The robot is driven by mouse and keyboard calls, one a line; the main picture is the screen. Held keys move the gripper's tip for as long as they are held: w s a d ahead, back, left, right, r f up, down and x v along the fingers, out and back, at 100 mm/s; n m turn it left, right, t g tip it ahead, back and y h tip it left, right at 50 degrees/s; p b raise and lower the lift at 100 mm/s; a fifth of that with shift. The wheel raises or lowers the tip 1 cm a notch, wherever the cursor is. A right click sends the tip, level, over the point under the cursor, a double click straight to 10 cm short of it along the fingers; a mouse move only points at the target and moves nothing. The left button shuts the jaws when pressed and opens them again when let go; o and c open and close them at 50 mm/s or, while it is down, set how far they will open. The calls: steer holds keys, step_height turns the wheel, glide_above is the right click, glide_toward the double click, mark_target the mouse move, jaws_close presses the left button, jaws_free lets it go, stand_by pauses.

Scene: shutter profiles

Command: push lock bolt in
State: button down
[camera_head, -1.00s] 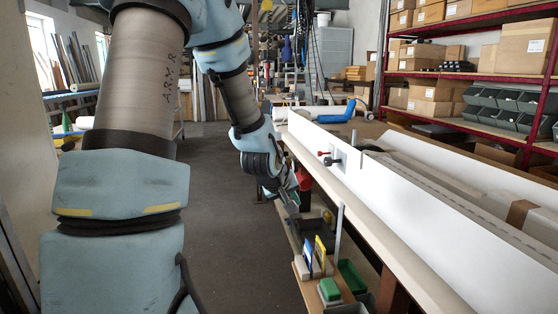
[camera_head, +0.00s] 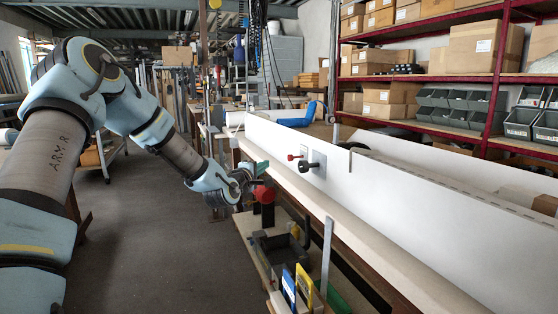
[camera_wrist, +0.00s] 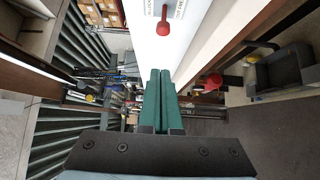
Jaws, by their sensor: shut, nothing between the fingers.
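A small red knob (camera_head: 291,157) on a stem, which looks like the lock bolt, sticks out of the white panel (camera_head: 400,195). A larger black knob (camera_head: 305,166) sticks out beside it. In the wrist view the red knob (camera_wrist: 165,27) stands out from the white face between two printed labels, too small to read surely. My gripper (camera_head: 265,166) has teal fingers, and they also show in the wrist view (camera_wrist: 160,72). They are shut together and empty. The fingertips are left of the red knob in the head view and apart from it. How far the bolt sticks out is hard to tell.
A red object (camera_head: 264,194) hangs at the bench's side just below my gripper. A shelf with a dark bin (camera_head: 279,253) and blue and yellow items lies lower. The pale bench edge (camera_head: 330,208) runs along the panel. The aisle floor (camera_head: 150,240) is clear.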

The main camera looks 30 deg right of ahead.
mark_target(293, 158)
steer(key=w+d+p, duration=0.2)
steer(key=d, duration=0.6)
steer(key=shift+w, duration=0.3)
steer(key=shift+d, duration=0.2)
steer(key=d, duration=0.1)
steer(key=b, duration=0.1)
steer(key=d+b, duration=0.1)
steer(key=shift+s+d+f, duration=0.15)
steer(key=shift+s+d, duration=0.1)
steer(key=shift+d, duration=0.1)
steer(key=shift+d+r, duration=0.1)
steer(key=shift+r, duration=0.1)
steer(key=shift+s, duration=0.1)
